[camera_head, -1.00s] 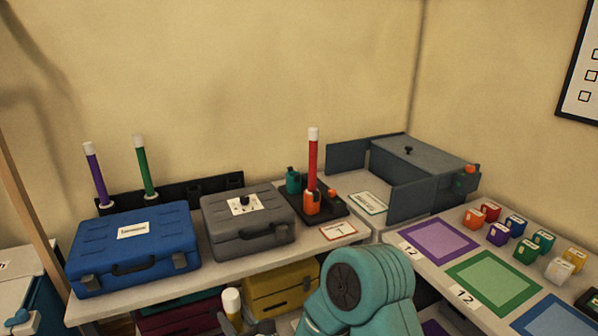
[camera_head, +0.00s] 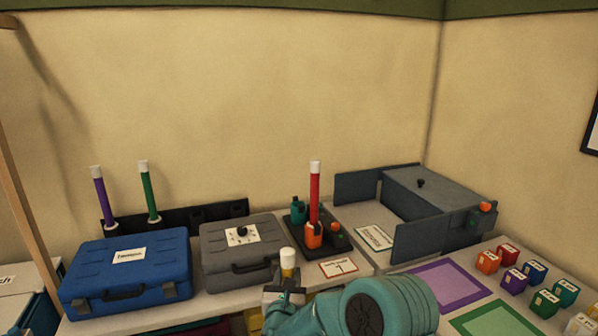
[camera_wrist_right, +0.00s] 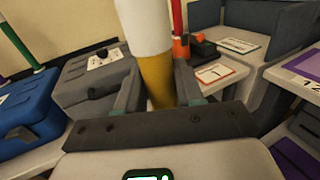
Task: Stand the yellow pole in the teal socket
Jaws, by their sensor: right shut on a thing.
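The yellow pole (camera_head: 288,272) has a white top end and stands about upright in my right gripper (camera_head: 286,291), which is shut on it. In the right wrist view the pole (camera_wrist_right: 156,80) rises between the two fingers (camera_wrist_right: 157,95), its lower end hidden. The teal socket (camera_head: 298,209) is on the black base (camera_head: 297,242) behind the pole, beside an orange socket (camera_head: 314,236) that holds a red pole (camera_head: 314,195). The teal socket looks empty. The yellow pole is apart from it, nearer to me. My left gripper is out of view.
A grey case (camera_head: 240,258) and a blue case (camera_head: 128,275) stand left of the base. Behind them a black rack (camera_head: 180,220) holds purple and green poles. A red-edged card (camera_head: 338,267) lies before the base. A grey box with panels (camera_head: 435,198) stands at right.

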